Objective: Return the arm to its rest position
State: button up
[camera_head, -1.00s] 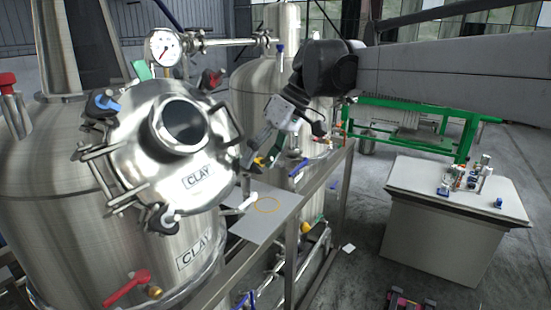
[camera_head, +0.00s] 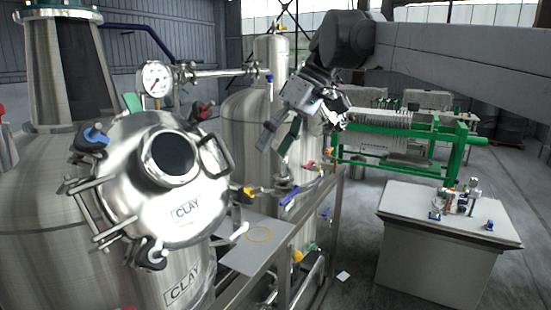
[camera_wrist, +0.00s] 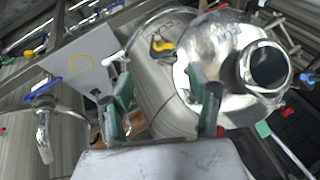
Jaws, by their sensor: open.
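My gripper (camera_head: 278,138) hangs from my arm right of the tank lid, in the air in front of the rear tank. Its fingers point down and to the left, are apart and hold nothing. In the wrist view my gripper (camera_wrist: 162,108) shows two green-padded fingers with a gap between them. The round steel lid marked CLAY (camera_head: 183,205) is on the front tank (camera_head: 45,235). The lid also shows in the wrist view (camera_wrist: 218,62), beyond the fingers.
A grey plate with a yellow ring (camera_head: 245,258) lies beside the front tank. The rear tank (camera_head: 240,125) stands behind my gripper. A pressure gauge (camera_head: 156,79) and pipe run above the lid. A white bench (camera_head: 440,245) and green-framed machine (camera_head: 395,145) stand at right. Open floor lies between.

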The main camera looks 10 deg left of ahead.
jog(key=shift+d+r, duration=0.1)
jog(key=shift+r, duration=0.1)
jog(key=shift+f, duration=0.1)
jog(key=s+d+f+m+t+h+b, duration=0.2)
jog(key=s+d+f+m+t+b, duration=0.1)
jog(key=s+d+f, duration=0.4)
jog(key=s+d+f+m+t+h+b, duration=0.1)
jog(key=s+d+f+m+t+b, duration=0.2)
jog(key=s+d+f, duration=0.5)
jog(key=s+d+f+m+t+h+b, duration=0.2)
jog(key=s+d+f+m+b, duration=0.3)
jog(key=d+f, duration=1)
jog(key=s+f+m+t, duration=0.1)
jog(key=s+f, duration=0.2)
jog(key=f, duration=0.3)
jog(key=shift+s+h, duration=0.25)
jog(key=shift+h, duration=0.05)
jog(key=shift+a, duration=0.15)
